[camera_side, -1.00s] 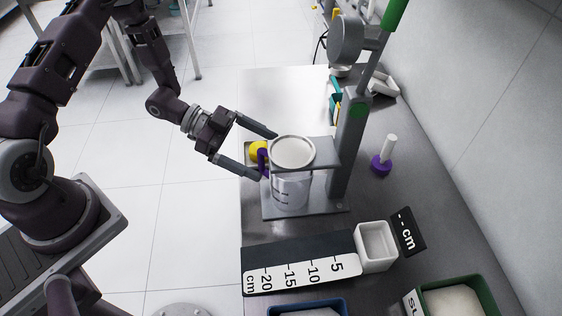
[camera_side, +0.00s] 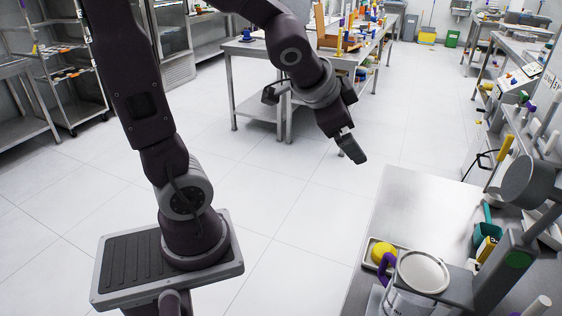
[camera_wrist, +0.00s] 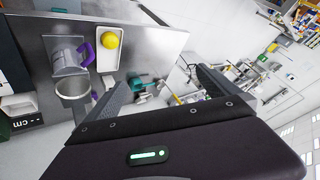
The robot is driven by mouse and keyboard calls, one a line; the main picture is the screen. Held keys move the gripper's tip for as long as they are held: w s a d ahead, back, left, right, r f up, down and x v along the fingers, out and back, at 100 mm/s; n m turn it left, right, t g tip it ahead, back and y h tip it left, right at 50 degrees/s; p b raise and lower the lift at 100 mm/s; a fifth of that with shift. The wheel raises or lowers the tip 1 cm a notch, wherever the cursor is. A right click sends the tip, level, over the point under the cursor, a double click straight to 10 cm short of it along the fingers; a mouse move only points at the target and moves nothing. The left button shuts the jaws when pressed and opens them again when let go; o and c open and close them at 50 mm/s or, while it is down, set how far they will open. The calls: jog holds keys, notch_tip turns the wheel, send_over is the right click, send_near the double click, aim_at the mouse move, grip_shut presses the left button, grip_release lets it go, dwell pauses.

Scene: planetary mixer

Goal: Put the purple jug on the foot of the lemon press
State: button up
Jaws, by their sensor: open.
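The clear jug with a purple handle (camera_side: 387,268) stands at the lemon press (camera_side: 490,280), below its round pale cup (camera_side: 423,271). The side view cuts off the jug's lower part. The wrist view also shows the purple handle (camera_wrist: 87,54), with the clear body (camera_wrist: 67,57) seemingly over the grey foot plate; exact contact is unclear. My gripper (camera_side: 352,150) is up and away from the press, over the floor, with nothing visible in it. In the wrist view, the two fingers of my gripper (camera_wrist: 160,88) are spread apart.
A yellow lemon (camera_side: 383,252) lies in a pale tray (camera_side: 372,246) beside the jug. A teal scoop (camera_side: 487,232) and a grey pan-like mixer part (camera_side: 530,182) are farther right. The steel table's far-left area (camera_side: 420,205) is bare. Other benches stand behind.

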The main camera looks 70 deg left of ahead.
jog(key=s+d+n+g+h, duration=0.1)
jog(key=s+d, duration=0.3)
jog(key=s, duration=0.4)
jog(key=s+d+r+n+g+h, duration=0.1)
jog(key=s+d, duration=0.3)
jog(key=s, duration=0.5)
jog(key=shift+r+n+h, duration=0.2)
jog(key=shift+n+h, duration=0.3)
jog(key=shift+n, duration=0.2)
